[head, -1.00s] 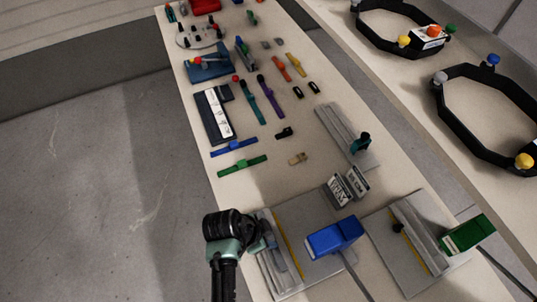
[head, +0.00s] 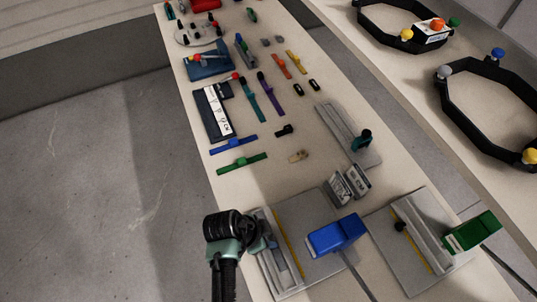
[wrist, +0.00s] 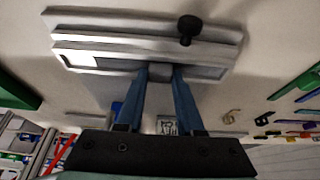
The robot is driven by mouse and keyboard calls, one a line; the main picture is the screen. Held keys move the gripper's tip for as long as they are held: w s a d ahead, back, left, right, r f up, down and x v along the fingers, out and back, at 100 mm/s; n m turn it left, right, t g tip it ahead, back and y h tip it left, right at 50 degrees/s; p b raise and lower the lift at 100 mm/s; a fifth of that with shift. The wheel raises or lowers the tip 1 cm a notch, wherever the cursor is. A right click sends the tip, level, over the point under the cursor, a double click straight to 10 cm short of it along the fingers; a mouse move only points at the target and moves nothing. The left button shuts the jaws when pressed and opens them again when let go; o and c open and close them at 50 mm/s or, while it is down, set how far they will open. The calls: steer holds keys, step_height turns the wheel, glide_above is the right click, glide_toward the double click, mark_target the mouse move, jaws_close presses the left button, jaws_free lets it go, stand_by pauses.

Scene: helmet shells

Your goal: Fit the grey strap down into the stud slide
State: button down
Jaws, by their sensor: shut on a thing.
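My gripper (wrist: 159,72) is shut on the grey strap (wrist: 159,69), whose short grey part shows between the two blue fingertips in the wrist view. The stud slide (wrist: 120,42) is a long grey rail with a black knob (wrist: 188,27) toward its right end. The strap is at the near edge of the slide; I cannot tell how deep it sits. In the head view, my gripper (head: 262,240) is over the slide (head: 274,266) on the left grey plate (head: 310,215). My gripper and wrist hide part of the slide there.
A blue block (head: 335,235) stands on the same plate, right of my gripper. Another plate (head: 380,228) with a green block (head: 472,232) lies further right. Labelled tags (head: 347,186) stand behind. Coloured straps (head: 242,163) and small parts lie further up the table.

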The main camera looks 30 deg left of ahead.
steer(key=shift+c, duration=2.3)
jaws_free()
steer(key=v, duration=1.3)
steer(key=shift+f, duration=0.1)
